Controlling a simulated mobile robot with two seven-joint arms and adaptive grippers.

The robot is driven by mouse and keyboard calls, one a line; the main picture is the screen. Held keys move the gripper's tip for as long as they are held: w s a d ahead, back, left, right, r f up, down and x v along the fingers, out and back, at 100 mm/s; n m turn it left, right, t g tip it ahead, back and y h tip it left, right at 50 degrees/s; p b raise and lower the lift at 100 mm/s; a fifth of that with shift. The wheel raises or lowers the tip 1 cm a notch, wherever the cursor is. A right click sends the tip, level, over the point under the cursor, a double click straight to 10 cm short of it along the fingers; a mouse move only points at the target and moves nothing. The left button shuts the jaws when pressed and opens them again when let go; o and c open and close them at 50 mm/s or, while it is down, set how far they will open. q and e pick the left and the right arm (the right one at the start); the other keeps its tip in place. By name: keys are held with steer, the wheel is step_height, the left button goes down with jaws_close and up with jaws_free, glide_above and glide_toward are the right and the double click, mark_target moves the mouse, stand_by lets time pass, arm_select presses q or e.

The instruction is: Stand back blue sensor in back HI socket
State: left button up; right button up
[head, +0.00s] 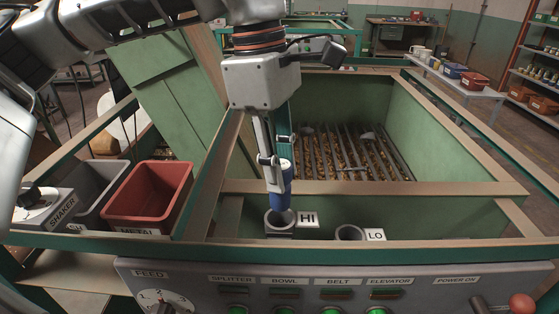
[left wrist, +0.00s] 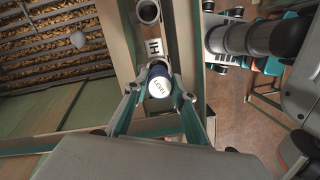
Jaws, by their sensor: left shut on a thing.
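My left gripper (head: 277,172) is shut on the blue sensor (head: 280,192) and holds it upright over the HI socket (head: 280,228). The sensor's lower end overlaps the socket's mouth in the head view; I cannot tell how far inside it is. In the left wrist view the sensor's white top (left wrist: 160,87) sits between the fingertips (left wrist: 158,97), with the HI label (left wrist: 153,47) beside it. The LO socket (head: 350,233) to the right looks empty. My right gripper is in neither view.
A green hopper with a bar grate (head: 355,155) over nuts lies behind the sockets. A red bin (head: 147,195) and a grey bin (head: 92,190) stand at the left. A control panel (head: 340,270) runs along the front. The hopper's wooden rim (head: 400,188) is close behind the sockets.

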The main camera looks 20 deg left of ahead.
mark_target(280, 199)
arm_select(q)
steer(key=shift+f+b, duration=0.6)
steer(key=shift+f, duration=0.3)
step_height(280, 199, down, 2)
steer(key=shift+f+b, duration=0.25)
steer(key=shift+b, duration=0.9)
steer(key=shift+f+b, duration=0.45)
steer(key=shift+f, duration=0.1)
steer(key=shift+r+p, duration=0.1)
steer(key=shift+p, duration=0.4)
steer(key=shift+f+b, duration=0.35)
steer(key=shift+f, duration=0.3)
steer(key=o, duration=0.9)
